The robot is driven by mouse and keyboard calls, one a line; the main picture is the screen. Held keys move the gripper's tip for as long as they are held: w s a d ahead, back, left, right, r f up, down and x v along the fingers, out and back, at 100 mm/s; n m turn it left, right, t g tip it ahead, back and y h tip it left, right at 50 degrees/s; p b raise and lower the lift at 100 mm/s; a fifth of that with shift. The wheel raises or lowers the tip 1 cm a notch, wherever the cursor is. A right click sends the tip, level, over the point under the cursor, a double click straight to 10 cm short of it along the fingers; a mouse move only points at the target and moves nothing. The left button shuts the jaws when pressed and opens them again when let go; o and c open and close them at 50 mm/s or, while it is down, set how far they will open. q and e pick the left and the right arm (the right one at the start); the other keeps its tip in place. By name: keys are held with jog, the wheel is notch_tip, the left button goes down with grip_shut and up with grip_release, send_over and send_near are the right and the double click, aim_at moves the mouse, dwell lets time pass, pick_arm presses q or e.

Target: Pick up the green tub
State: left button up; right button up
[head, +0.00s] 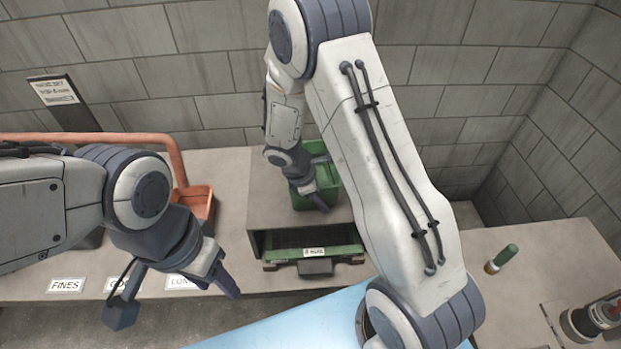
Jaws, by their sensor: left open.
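The green tub (326,172) stands on top of the grey box-like housing (268,205) at the back middle. My right arm reaches up and over, and its gripper (319,203) points down at the tub's left and front side, overlapping it in the picture. That gripper and forearm hide part of the tub, and I cannot tell whether the fingers grip its wall. My left gripper (232,287) is open and empty, in front of the bench edge and left of the housing, apart from the tub.
A green tray with a label (290,254) sits in the housing's opening. An orange tub (200,203) and orange pipe (90,138) are left. A green-capped tube (502,258) stands on the right bench, near a dark device (595,318). The bench between is clear.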

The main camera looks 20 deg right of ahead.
jog(key=shift+f, duration=0.2)
grip_shut()
dwell(1.4)
